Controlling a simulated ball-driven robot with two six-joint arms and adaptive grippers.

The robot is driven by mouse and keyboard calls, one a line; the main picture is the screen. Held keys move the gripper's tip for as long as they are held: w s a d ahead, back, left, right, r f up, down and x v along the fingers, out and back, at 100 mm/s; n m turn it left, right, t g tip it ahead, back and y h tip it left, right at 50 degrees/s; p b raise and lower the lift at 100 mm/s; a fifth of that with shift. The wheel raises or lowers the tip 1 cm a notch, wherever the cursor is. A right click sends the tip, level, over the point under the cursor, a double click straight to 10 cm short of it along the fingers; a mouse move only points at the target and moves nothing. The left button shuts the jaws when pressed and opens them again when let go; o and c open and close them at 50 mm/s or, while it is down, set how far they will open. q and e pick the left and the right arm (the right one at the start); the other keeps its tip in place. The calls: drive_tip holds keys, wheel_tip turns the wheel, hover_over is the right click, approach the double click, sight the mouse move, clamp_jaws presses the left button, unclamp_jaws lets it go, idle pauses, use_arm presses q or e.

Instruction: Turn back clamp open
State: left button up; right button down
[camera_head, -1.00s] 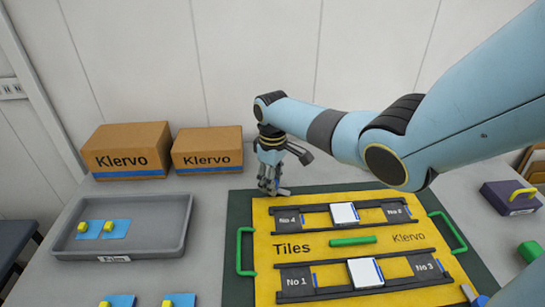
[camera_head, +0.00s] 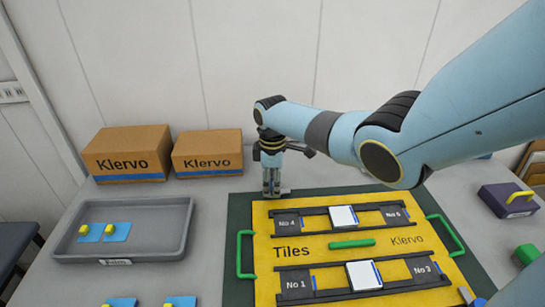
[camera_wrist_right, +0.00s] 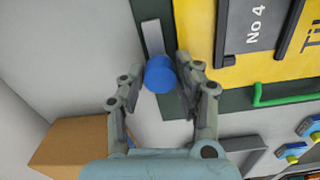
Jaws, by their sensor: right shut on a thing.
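The back clamp shows in the right wrist view as a flat grey bar (camera_wrist_right: 152,36) with a round blue knob (camera_wrist_right: 160,74). It sits at the back edge of the dark green base (camera_head: 239,215), beside the yellow Tiles board (camera_head: 290,250). The bar lies along that back edge, off the yellow board. My right gripper (camera_head: 272,193) points down at the board's back left corner. In the wrist view its fingers (camera_wrist_right: 162,74) are shut around the blue knob. In the head view the fingers hide the knob. My left gripper is not in view.
The board carries dark numbered tiles, white blocks (camera_head: 343,216) and green handles (camera_head: 243,254). A grey tray (camera_head: 125,256) with blue, yellow-knobbed pieces stands at left. Two Klervo boxes (camera_head: 127,152) (camera_head: 207,152) stand behind it. A purple box (camera_head: 510,199) is at right.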

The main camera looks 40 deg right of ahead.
sight(272, 185)
drive_tip(key=shift+w+r, duration=0.1)
drive_tip(key=c, duration=0.9)
unclamp_jaws()
drive_tip(key=shift+c, duration=0.2)
wheel_tip(272, 185, up, 12)
